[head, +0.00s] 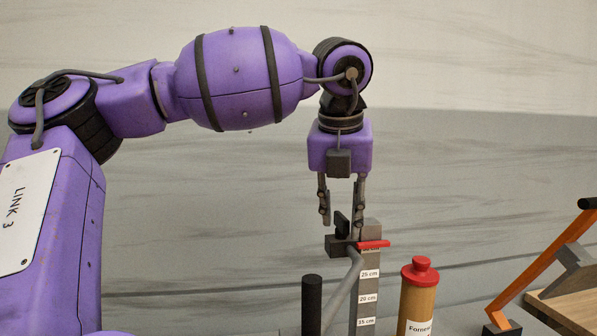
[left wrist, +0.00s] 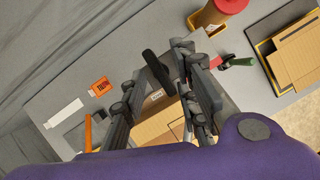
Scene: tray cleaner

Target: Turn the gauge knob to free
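The gauge is a grey upright post (head: 368,290) with centimetre labels and a red pointer (head: 373,244) near its top. A small black knob (head: 342,224) sits on a dark block (head: 335,246) at the post's upper left. My left gripper (head: 341,226) points down over the knob with its fingers apart. In the left wrist view a black bar (left wrist: 158,72), apparently the knob, shows between the open fingertips (left wrist: 159,62). I cannot tell whether either finger touches it. The knob's setting is not readable. My right gripper is in neither view.
A tan cylinder with a red cap (head: 418,295) stands right of the post. A black upright rod (head: 312,305) stands to its left. An orange lever (head: 545,270) is at the far right. An orange label (left wrist: 101,87) and a white strip (left wrist: 63,113) lie on the grey surface.

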